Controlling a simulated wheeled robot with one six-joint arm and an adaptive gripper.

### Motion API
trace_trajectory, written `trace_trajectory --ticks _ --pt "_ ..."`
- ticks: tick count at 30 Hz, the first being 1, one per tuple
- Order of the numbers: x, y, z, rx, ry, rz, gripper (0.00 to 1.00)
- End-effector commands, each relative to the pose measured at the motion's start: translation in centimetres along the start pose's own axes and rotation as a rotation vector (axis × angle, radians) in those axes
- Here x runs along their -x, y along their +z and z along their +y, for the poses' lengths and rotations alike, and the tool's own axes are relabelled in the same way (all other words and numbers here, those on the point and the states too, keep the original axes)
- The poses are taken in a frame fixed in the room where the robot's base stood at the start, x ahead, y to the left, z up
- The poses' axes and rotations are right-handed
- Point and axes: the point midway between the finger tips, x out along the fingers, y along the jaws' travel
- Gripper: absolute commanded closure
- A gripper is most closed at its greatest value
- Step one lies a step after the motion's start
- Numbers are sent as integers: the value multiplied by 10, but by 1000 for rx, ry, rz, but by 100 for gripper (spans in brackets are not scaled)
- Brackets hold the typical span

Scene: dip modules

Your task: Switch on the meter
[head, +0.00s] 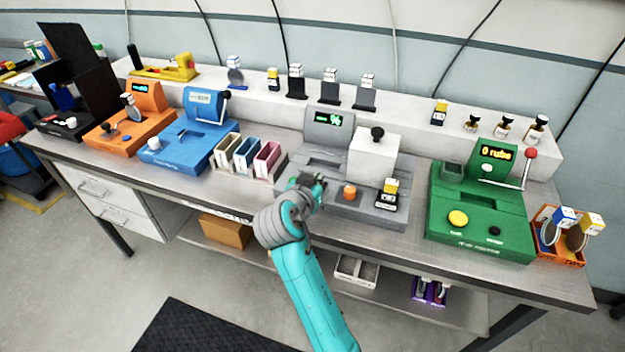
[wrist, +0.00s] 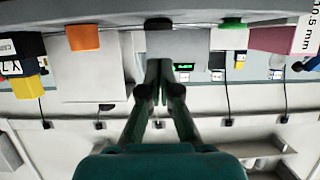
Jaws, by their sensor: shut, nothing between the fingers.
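The grey meter (head: 365,212) stands mid-bench. Its raised back panel has a lit green display (head: 328,118) showing dashes and "%". A white block (head: 374,158) with a black knob on top sits at its right, and an orange knob (head: 350,192) is near its front. My gripper (head: 316,187) is shut and empty over the meter's front left part, hiding some of it. In the wrist view, inverted, the shut fingertips (wrist: 159,68) point at the meter's grey body; a dark knob or button (wrist: 158,23) shows just beyond them. Contact cannot be told.
A small yellow-and-black item (head: 388,193) rests on the meter's right front. A holder with coloured slots (head: 247,158) and a blue device (head: 183,150) stand left. A green device (head: 480,215) and an orange basket (head: 558,236) stand right. A raised shelf (head: 405,112) runs behind.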

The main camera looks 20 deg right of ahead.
Motion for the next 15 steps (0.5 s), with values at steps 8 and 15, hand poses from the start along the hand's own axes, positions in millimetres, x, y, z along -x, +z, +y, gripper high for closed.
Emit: trace_trajectory --ticks 8,15 --pt "-5 22 0 0 0 1 100" --pt "-5 24 0 -1 0 1 100"
